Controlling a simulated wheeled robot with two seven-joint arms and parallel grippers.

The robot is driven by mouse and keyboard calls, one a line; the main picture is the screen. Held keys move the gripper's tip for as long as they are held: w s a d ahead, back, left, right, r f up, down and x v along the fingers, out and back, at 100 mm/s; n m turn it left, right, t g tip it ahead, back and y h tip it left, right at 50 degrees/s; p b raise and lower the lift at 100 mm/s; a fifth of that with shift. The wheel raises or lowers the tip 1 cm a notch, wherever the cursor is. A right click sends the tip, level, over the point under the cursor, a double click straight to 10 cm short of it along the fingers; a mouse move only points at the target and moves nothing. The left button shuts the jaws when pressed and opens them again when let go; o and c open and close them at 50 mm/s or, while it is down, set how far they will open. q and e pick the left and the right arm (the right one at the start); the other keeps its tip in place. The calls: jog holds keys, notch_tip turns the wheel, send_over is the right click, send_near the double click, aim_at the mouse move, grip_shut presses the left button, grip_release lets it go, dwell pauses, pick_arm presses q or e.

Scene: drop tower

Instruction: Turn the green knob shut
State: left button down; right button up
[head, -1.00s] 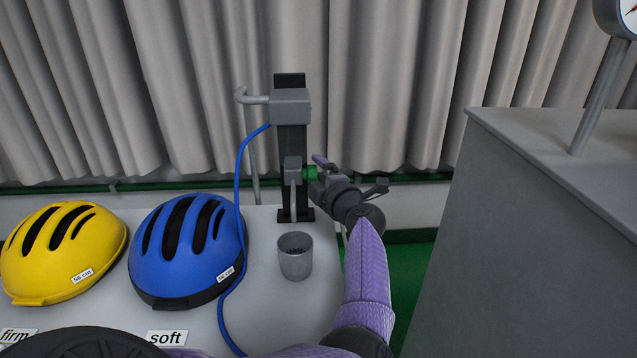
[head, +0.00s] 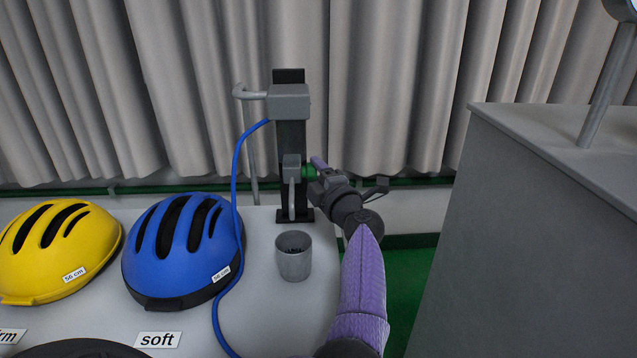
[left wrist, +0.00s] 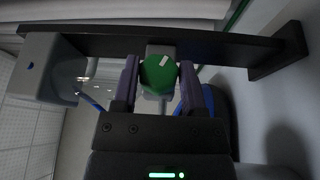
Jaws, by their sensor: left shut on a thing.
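The green knob (head: 308,173) sits on the right side of a grey valve block (head: 291,169) on a black upright stand (head: 291,140). My left gripper (head: 316,174) reaches it from the right and is shut on it. In the left wrist view the green knob (left wrist: 158,74) lies between the two purple fingers of my left gripper (left wrist: 158,80), one on each side. A white mark on the knob's face points up and slightly right. My right gripper does not show in either view.
A grey cup (head: 294,256) stands in front of the stand. A blue helmet (head: 183,246) and a yellow helmet (head: 58,248) lie to the left, with a blue hose (head: 235,190) beside the blue one. A grey cabinet (head: 545,230) stands at the right.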

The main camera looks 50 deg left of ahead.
pick_arm(q)
jog(key=shift+c, duration=1.6)
grip_release()
jog(key=shift+o, duration=0.9)
jog(key=p+v, duration=0.3)
jog(key=v, duration=0.7)
